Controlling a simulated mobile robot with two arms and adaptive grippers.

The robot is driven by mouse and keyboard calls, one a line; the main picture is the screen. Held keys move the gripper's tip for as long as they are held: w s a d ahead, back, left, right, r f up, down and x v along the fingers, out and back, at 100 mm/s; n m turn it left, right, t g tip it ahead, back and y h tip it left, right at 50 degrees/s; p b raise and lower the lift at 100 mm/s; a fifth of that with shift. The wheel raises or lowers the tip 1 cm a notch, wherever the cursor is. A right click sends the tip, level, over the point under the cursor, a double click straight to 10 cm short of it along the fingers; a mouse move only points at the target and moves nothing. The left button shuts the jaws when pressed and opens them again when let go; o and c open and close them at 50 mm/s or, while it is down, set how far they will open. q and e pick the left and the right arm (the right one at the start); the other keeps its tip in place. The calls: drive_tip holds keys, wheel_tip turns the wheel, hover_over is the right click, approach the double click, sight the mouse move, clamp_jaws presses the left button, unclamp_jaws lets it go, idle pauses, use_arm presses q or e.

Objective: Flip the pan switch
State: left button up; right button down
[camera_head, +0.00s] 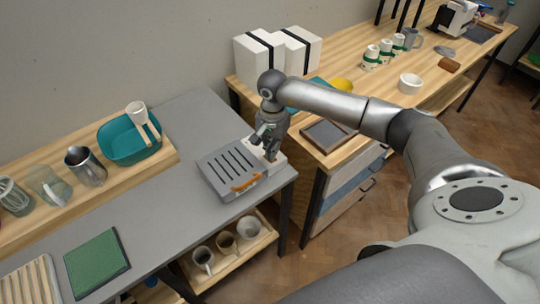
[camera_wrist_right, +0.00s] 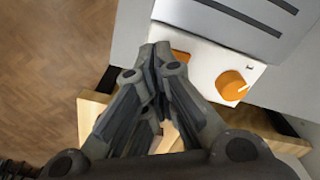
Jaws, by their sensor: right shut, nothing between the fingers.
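A grey slotted-top appliance (camera_head: 222,158) with an orange bar at its front sits near the right end of the grey table. In the right wrist view its white control panel (camera_wrist_right: 207,62) carries an orange knob (camera_wrist_right: 231,85) with a pale mark. A second orange part (camera_wrist_right: 181,55) on the panel is partly hidden behind my fingers; I cannot tell its position. My right gripper (camera_wrist_right: 155,55) is shut and empty, its fingertips right at that part; contact cannot be told. In the head view my right gripper (camera_head: 270,150) hangs at the appliance's right side. My left gripper is not in view.
A teal basin (camera_head: 128,152), a metal pitcher (camera_head: 85,166) and glassware stand on a wooden riser at left. A green mat (camera_head: 97,263) lies at the front. White boxes (camera_head: 262,52) and a dark tray (camera_head: 327,135) are on the wooden counter behind. Mugs sit on a shelf below.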

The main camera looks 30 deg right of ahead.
drive_tip(key=shift+f+b, duration=1.2)
drive_tip(key=shift+f, duration=0.05)
idle(0.5)
drive_tip(key=shift+s, duration=0.1)
drive_tip(key=shift+r+p, duration=0.55)
drive_tip(key=shift+r, duration=0.25)
drive_tip(key=shift+r+p, duration=1.3)
drive_tip(key=shift+r, duration=1.45)
